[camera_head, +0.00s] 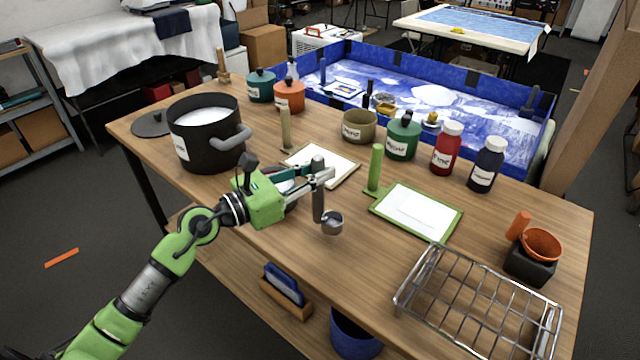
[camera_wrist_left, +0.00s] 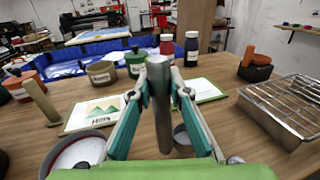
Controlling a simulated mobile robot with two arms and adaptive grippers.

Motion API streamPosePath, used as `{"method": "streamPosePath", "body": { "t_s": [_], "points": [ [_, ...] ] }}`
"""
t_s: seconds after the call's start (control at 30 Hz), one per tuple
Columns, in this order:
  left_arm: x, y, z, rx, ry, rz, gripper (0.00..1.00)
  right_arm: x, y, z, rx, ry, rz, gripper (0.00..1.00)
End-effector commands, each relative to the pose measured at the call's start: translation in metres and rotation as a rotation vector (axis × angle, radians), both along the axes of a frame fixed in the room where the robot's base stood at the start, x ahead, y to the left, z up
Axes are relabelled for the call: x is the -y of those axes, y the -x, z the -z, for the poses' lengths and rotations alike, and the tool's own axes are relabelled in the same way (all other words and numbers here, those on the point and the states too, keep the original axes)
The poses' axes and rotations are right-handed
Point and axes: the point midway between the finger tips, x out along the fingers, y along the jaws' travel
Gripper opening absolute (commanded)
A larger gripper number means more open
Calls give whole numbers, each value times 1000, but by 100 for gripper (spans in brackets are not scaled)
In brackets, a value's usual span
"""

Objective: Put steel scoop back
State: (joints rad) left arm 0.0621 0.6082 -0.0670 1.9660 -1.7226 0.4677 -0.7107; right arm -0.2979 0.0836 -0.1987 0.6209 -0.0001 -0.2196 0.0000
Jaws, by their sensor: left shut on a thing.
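The steel scoop has a grey upright handle (camera_head: 318,200) and a small round metal cup (camera_head: 332,223) at its lower end. My left gripper (camera_head: 322,178) is shut on the upper handle and holds the scoop above the near side of the wooden table. In the left wrist view the handle (camera_wrist_left: 160,105) stands upright between the fingers of my left gripper (camera_wrist_left: 160,88), and the cup (camera_wrist_left: 184,136) is partly hidden behind it. I cannot tell the gap between cup and table. My right gripper is in neither view.
A black pot (camera_head: 205,140) stands at left. A green-framed board (camera_head: 415,212) lies right of the scoop. A wire rack (camera_head: 480,300) and a black block (camera_head: 530,264) with an orange cup (camera_head: 541,244) are at right. Jars and bottles line the back. A white-filled round vessel (camera_wrist_left: 78,155) is beside my gripper.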

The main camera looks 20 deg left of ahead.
Motion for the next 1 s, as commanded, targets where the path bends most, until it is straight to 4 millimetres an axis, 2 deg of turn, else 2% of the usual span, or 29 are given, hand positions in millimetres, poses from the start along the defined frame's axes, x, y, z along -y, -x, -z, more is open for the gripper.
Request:
{"method": "streamPosePath", "body": {
  "t_s": [0.07, 0.13, 0.23, 0.67, 0.7, 0.77, 1.0],
  "points": [
    [3, -7, 9, -1, 4, 1, 0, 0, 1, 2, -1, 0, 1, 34],
    [3, -7, 24, -4, 4, 0, 0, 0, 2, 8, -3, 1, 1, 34],
    [3, -6, 35, -3, 4, 0, 0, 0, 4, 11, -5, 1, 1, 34],
    [3, -6, 42, -1, 1, 1, 0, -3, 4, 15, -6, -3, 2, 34],
    [3, -6, 42, -1, 0, 1, 20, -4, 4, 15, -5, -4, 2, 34],
    [3, -6, 41, -1, 0, 1, 34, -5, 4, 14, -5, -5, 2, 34],
    [3, -6, 41, -1, 0, 1, 34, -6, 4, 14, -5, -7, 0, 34]
  ]
}}
